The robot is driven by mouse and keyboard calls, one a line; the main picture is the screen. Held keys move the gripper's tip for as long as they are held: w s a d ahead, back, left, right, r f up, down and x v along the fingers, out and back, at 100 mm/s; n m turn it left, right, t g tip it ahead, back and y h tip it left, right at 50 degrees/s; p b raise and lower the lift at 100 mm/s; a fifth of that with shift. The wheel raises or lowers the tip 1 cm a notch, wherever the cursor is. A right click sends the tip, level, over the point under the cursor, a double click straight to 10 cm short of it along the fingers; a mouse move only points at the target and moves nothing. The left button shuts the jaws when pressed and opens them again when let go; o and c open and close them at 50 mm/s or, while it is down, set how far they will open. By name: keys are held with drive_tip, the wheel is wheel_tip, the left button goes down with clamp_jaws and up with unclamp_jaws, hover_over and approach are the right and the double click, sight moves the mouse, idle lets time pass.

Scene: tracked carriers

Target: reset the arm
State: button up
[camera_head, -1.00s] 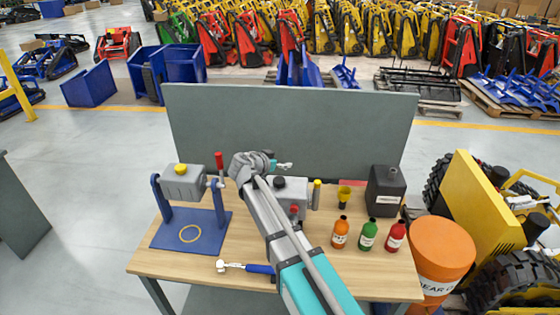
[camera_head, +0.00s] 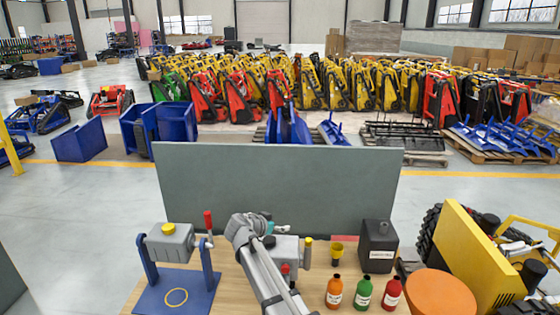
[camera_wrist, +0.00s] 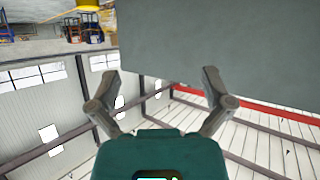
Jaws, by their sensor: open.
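My arm reaches up over the workbench from the bottom of the head view. My gripper (camera_head: 282,229) shows small there, pointing away past the arm's upper end and partly hidden by it. In the wrist view my gripper (camera_wrist: 160,76) has its two fingers spread wide, with nothing between them. The grey-green back panel (camera_wrist: 225,45) of the bench fills the upper right of that view, beyond the fingers.
The bench (camera_head: 232,290) carries a grey box on a blue stand (camera_head: 190,297) at left. A second grey unit (camera_head: 286,252) is beside my arm. Orange (camera_head: 334,293), green (camera_head: 362,295) and red bottles (camera_head: 391,295) and a black canister (camera_head: 377,247) stand at right. An orange drum (camera_head: 440,294) stands beyond.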

drive_tip(key=s+d+f+n+g+y+b, duration=0.1)
drive_tip(key=s+d+f+g, duration=0.25)
drive_tip(key=s+d, duration=0.3)
drive_tip(key=s+d+f+n+g+y, duration=0.1)
drive_tip(key=s+d+f+n+g, duration=0.15)
drive_tip(key=s+d+f, duration=0.4)
drive_tip(key=s+d+f+n+g+y, duration=0.1)
drive_tip(key=s+d+n+g+y, duration=0.1)
drive_tip(key=s, duration=0.4)
drive_tip(key=s+d+f+n+g+y+b, duration=0.1)
drive_tip(key=s+d+f+n+g+y, duration=0.1)
drive_tip(key=s+d+y, duration=0.2)
drive_tip(key=shift+s+d, duration=0.25)
drive_tip(key=shift+s, duration=1)
